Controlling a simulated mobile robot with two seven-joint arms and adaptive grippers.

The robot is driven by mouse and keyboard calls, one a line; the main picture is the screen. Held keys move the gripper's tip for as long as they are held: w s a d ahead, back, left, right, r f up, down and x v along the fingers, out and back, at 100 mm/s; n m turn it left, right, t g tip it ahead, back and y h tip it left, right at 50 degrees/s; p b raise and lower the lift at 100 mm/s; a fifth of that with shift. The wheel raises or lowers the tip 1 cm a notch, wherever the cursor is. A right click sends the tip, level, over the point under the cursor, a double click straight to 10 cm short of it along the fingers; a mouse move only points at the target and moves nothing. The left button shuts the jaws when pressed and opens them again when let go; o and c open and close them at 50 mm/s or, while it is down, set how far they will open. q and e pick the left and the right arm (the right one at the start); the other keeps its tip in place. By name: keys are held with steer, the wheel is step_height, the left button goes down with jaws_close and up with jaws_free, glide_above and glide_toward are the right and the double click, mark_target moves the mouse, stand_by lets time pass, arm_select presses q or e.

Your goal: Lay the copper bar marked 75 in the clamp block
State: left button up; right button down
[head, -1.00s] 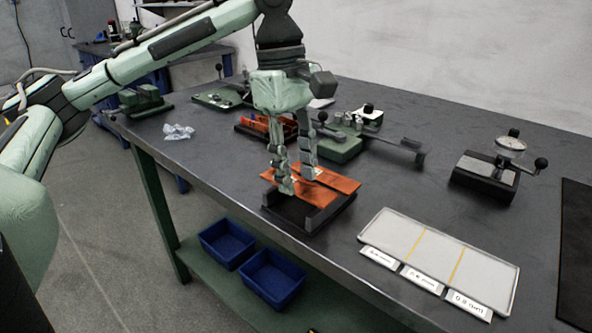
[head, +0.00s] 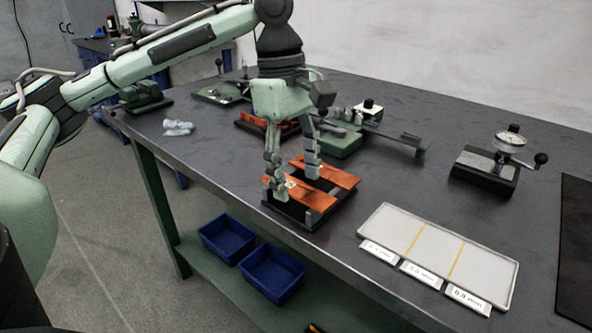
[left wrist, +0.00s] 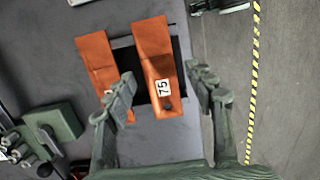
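The copper bar marked 75 (left wrist: 157,62) lies across a black open-topped block (head: 310,220), beside a second copper bar (head: 335,176) with a gap between them. Its white 75 label shows near one end in the left wrist view. My left gripper (head: 295,185) points down over the block, one finger on each side of the marked bar. In the left wrist view the fingers (left wrist: 160,74) are spread, with narrow gaps to the bar. The nearer finger partly hides this bar in the head view. I cannot tell for sure which fixture is the clamp block. My right gripper is not in view.
Behind stand a green fixture with a long bar (head: 345,143) and a black tray with copper pieces (head: 262,130). At right are a pale divided tray (head: 400,225) with label cards and a dial gauge on a black base (head: 485,175). Bare bench lies between.

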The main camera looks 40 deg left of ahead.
mark_target(288, 183)
arm_select(q)
steer(key=shift+r, duration=0.1)
step_height(288, 183, up, 13)
steer(key=a, duration=0.1)
steer(key=shift+a, duration=0.4)
stand_by(0.7)
